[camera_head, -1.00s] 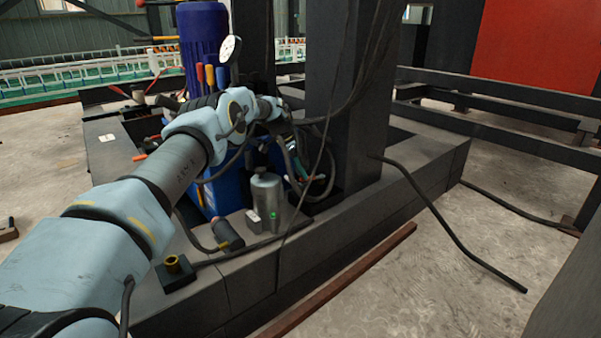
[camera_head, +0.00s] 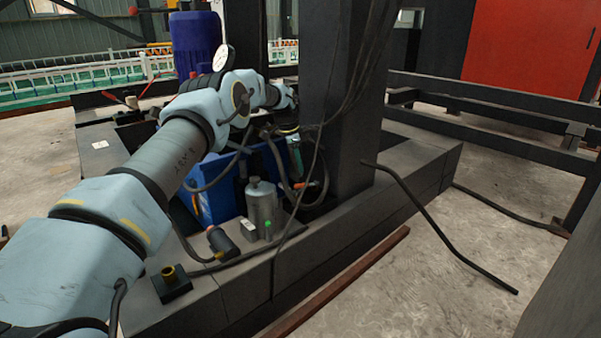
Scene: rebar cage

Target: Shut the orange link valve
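My arm reaches from the lower left over the hydraulic unit, and its wrist (camera_head: 283,96) is beside the dark post. My gripper is not visible; it is hidden past the wrist. Which part is the orange link valve is not clear. A small orange piece (camera_head: 313,184) shows among hoses at the foot of the post. Colored upright handles near the blue motor (camera_head: 195,35) are mostly covered by my arm.
A dark post (camera_head: 343,100) with hanging cables stands just right of my wrist. A blue tank (camera_head: 215,190), a grey canister (camera_head: 261,203) and a pressure gauge (camera_head: 222,57) are close to my arm. A bent black rod (camera_head: 440,230) sticks out over the floor at right.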

